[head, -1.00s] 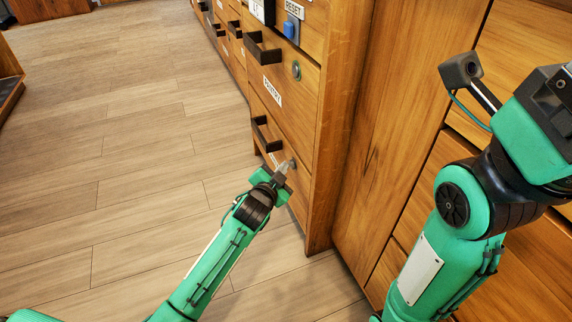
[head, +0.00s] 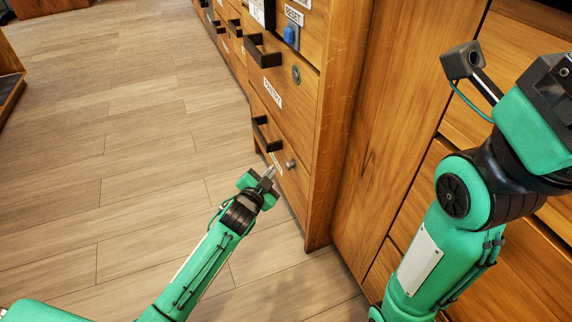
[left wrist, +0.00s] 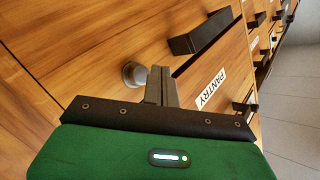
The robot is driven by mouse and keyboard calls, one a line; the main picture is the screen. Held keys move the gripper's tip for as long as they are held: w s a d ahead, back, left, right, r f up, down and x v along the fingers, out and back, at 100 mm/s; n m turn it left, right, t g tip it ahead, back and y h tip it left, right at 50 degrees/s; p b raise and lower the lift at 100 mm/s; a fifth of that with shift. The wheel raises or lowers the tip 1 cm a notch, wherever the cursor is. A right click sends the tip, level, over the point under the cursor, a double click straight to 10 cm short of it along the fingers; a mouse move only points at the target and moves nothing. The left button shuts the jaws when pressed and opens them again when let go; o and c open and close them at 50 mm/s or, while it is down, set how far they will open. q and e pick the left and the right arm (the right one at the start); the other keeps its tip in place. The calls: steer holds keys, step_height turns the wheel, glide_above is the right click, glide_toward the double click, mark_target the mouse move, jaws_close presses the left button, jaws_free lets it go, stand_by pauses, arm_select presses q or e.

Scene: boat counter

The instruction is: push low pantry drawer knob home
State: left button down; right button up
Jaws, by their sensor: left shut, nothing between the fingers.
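The low pantry drawer (head: 285,195) is the bottom wooden front of the cabinet, with a dark bar handle (head: 262,134) and a white label. Its round grey knob (head: 291,164) stands out from the front, right of the handle. It also shows in the left wrist view (left wrist: 134,74), just left of my fingers. My left gripper (head: 270,172) is shut and empty, in front of the drawer, left of the knob and apart from it in the head view. Part of the label is hidden behind the fingers. My right arm shows at the right; its fingers are out of view.
Above is another drawer with a PANTRY label (head: 272,93), a handle (head: 262,50) and a round ring fitting (head: 296,73). A blue RESET button (head: 291,35) sits higher. A cabinet side post (head: 335,150) stands right of the drawers. The plank floor (head: 130,150) at left is clear.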

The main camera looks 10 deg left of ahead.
arm_select(q)
steer(key=s+a+p, duration=0.1)
steer(key=s+a, duration=0.1)
steer(key=a, duration=0.1)
steer(key=shift+s+p, duration=0.1)
steer(key=shift+p, duration=0.3)
